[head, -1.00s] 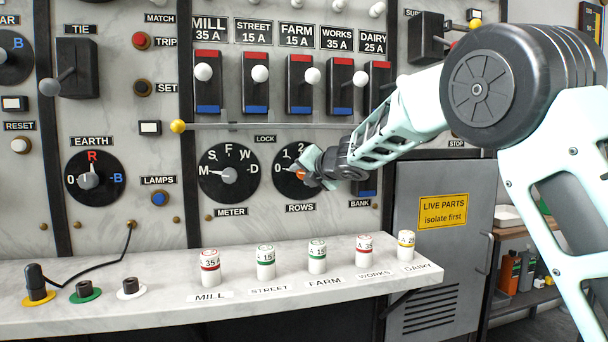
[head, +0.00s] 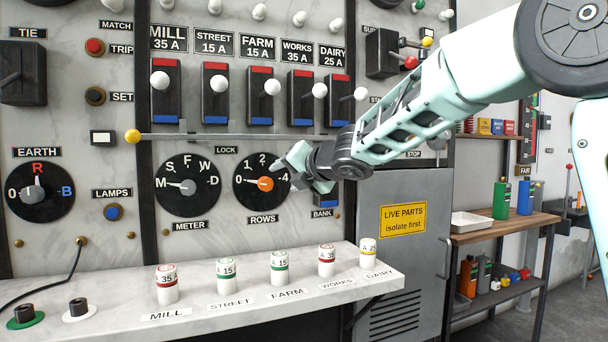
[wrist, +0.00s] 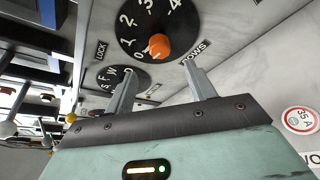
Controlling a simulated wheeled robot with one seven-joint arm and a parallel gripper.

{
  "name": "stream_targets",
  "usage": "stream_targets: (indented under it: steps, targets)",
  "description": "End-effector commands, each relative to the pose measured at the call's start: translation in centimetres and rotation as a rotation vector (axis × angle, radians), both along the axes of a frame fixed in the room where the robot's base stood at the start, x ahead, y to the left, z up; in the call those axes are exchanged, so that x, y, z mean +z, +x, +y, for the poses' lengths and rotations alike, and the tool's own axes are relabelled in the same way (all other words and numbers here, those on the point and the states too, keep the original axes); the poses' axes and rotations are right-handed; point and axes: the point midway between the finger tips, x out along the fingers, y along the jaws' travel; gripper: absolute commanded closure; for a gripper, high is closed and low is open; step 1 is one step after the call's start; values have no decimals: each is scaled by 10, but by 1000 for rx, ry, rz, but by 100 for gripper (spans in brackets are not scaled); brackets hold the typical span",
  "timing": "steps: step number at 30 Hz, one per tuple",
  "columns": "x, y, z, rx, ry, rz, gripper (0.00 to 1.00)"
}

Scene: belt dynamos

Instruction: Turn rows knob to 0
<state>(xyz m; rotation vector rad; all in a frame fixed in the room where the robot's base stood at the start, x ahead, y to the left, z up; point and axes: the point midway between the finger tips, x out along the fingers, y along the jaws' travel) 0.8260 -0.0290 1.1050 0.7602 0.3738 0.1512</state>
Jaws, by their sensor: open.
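The rows knob (head: 265,184) is an orange grip on a round black dial (head: 262,197) numbered 0 to 4, above the ROWS label. A small white pointer mark appears to point left, at the 0. My gripper (head: 284,166) is open and empty, just up and right of the knob in the head view; its fingers are partly hard to make out there. In the wrist view, the orange knob (wrist: 160,45) shows beyond my open fingers (wrist: 161,88), with a gap between them and the knob.
The meter dial (head: 187,184) is left of the rows dial. A horizontal lock rod (head: 220,136) with a yellow end runs above both. A marble shelf (head: 210,310) with several fuses juts out below. A grey cabinet (head: 405,270) stands right.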

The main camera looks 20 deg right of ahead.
Motion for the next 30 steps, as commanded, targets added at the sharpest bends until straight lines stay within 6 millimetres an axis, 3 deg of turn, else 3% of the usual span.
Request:
stream_targets:
  steps: [3, 10, 30]
  targets:
    - [8, -23, -7, 0, 1, -1, 45]
    - [16, -50, -15, -1, 0, -1, 45]
    - [11, -58, -12, -12, 30, 21, 45]
